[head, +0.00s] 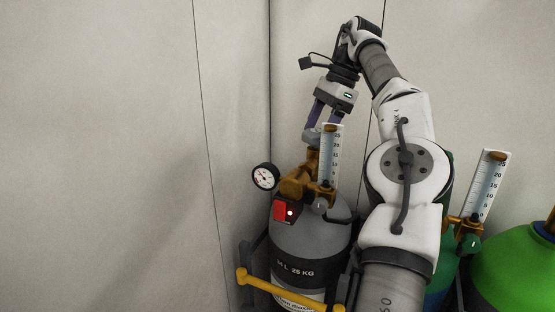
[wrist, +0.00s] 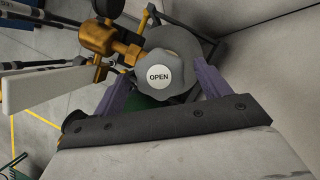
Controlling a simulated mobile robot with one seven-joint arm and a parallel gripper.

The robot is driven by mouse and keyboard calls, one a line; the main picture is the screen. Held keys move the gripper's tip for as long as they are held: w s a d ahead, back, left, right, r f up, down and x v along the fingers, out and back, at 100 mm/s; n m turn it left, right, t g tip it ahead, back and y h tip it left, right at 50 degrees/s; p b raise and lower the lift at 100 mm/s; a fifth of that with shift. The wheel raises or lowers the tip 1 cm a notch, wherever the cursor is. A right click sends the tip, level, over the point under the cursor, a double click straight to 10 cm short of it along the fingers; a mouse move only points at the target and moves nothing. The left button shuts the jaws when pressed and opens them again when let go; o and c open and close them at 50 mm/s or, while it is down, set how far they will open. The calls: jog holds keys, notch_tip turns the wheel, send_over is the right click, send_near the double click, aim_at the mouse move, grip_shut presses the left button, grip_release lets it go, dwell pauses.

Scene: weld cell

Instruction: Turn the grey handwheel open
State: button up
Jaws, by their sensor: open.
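The grey handwheel (wrist: 180,55) has a lobed rim and a round white centre plate reading OPEN. It faces the wrist camera. In the head view, the handwheel (head: 311,136) shows at the top of the brass valve (head: 297,183) on the grey cylinder (head: 310,243), partly hidden by the flow tube. My gripper (wrist: 160,80) is open, with one purple finger on each side of the handwheel. In the head view, my gripper (head: 322,120) reaches down from above onto the handwheel. I cannot tell whether the fingers touch the rim.
A round gauge (head: 265,177) and a scaled flow tube (head: 330,155) flank the valve. A yellow bar (head: 275,288) crosses before the cylinder. A second flow tube (head: 488,185) and green cylinder (head: 515,270) stand right. Bare wall is left.

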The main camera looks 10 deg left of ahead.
jog(key=shift+m, duration=0.7)
